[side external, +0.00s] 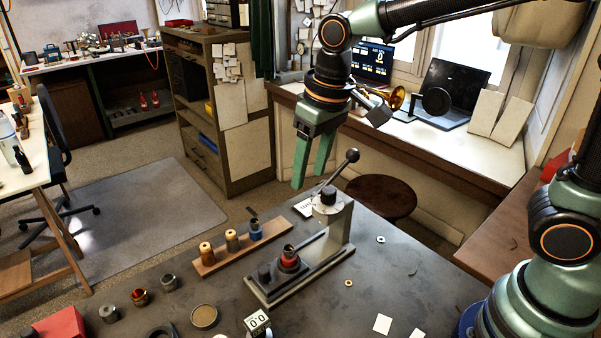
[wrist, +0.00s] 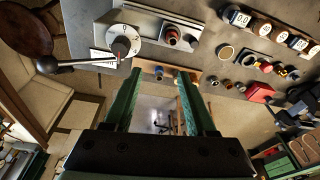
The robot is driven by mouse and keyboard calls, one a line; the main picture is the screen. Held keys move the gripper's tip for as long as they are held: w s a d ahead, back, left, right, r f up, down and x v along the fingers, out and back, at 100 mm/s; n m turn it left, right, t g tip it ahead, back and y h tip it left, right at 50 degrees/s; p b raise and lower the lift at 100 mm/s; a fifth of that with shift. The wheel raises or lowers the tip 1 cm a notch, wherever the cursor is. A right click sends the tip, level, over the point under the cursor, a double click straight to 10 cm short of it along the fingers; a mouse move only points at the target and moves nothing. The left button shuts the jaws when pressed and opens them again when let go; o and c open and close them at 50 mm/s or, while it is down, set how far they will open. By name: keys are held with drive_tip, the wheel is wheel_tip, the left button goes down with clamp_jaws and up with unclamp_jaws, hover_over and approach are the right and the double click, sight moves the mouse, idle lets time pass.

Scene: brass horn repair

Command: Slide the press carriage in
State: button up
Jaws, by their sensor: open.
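The bench press (side external: 335,222) stands on the dark workbench, with a lever ending in a black ball (side external: 352,155) and a grey rail base running toward the front left. The press carriage (side external: 289,268) sits out on the rail, apart from the press column, and carries a red-collared part (side external: 289,254). In the wrist view the press head (wrist: 124,42) is upper left and the red part (wrist: 172,36) lies to its right. My gripper (side external: 309,180) is open and empty, pointing down, above the far side of the bench and left of the lever ball. Its green fingers (wrist: 158,75) also show in the wrist view.
A wooden strip (side external: 243,246) with several small parts lies left of the press. Several metal cups, a red box (side external: 62,325) and a small display block (side external: 257,322) stand toward the front left. A round stool (side external: 381,195) is behind the bench. The bench right of the press is mostly clear.

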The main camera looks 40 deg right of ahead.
drive_tip(key=n+g, duration=0.1)
drive_tip(key=g, duration=0.1)
approach(263, 270)
drive_tip(key=shift+h, duration=0.4)
drive_tip(key=f, duration=0.9)
drive_tip(key=shift+a, duration=0.3)
clamp_jaws()
idle(0.5)
